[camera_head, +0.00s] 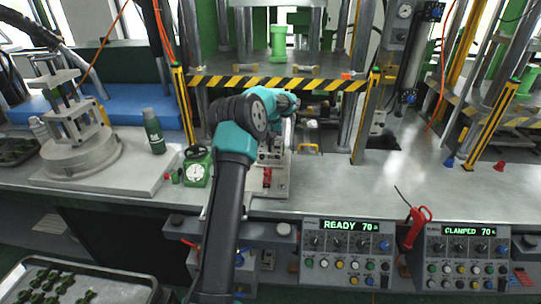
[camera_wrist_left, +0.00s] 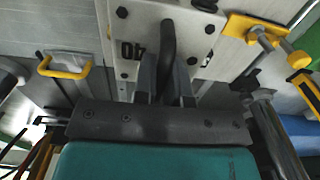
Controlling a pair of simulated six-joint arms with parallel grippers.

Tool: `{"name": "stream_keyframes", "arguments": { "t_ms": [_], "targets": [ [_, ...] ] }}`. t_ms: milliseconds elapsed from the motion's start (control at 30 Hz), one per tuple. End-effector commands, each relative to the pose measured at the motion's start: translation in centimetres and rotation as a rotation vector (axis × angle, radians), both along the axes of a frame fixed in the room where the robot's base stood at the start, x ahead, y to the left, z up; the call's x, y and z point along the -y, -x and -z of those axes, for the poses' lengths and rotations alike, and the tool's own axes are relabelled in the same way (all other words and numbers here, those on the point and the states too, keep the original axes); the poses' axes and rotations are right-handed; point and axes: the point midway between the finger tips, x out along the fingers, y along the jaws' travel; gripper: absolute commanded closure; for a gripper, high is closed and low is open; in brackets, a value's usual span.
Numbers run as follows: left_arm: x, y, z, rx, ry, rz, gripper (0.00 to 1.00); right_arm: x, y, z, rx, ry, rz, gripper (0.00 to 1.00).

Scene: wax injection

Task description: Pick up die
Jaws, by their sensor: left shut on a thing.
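The die (camera_wrist_left: 130,20) is a pale metal plate with dark bolts and an upside-down "40" in the left wrist view. A black arched handle (camera_wrist_left: 168,45) stands out from it. My left gripper (camera_wrist_left: 166,82) is shut on this handle, its two fingers on either side of it. In the head view my left gripper (camera_head: 312,109) is at the press, below the striped bar. My arm hides much of the die there, and I cannot tell whether the die touches what is under it. My right gripper is not in view.
A yellow-and-black bar (camera_head: 275,83) crosses the press just above my gripper. A yellow handle (camera_wrist_left: 65,68) and a yellow clamp (camera_wrist_left: 262,35) flank the die. The bench at right is mostly clear.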

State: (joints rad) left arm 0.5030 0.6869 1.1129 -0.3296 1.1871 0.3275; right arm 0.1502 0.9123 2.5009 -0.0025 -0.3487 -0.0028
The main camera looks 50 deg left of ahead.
Motion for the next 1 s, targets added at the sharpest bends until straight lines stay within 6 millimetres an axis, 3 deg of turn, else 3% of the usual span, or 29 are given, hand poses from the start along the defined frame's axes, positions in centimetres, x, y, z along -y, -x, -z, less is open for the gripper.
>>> {"name": "stream_keyframes", "arguments": {
  "t_ms": [667,1000],
  "targets": [
    [-0.1,0.0,-0.5,0.003,-0.003,0.0,1.0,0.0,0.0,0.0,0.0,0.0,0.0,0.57],
    [-0.1,-0.1,-4.0,0.006,-0.004,0.0,1.0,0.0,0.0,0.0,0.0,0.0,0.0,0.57]
  ]
}}
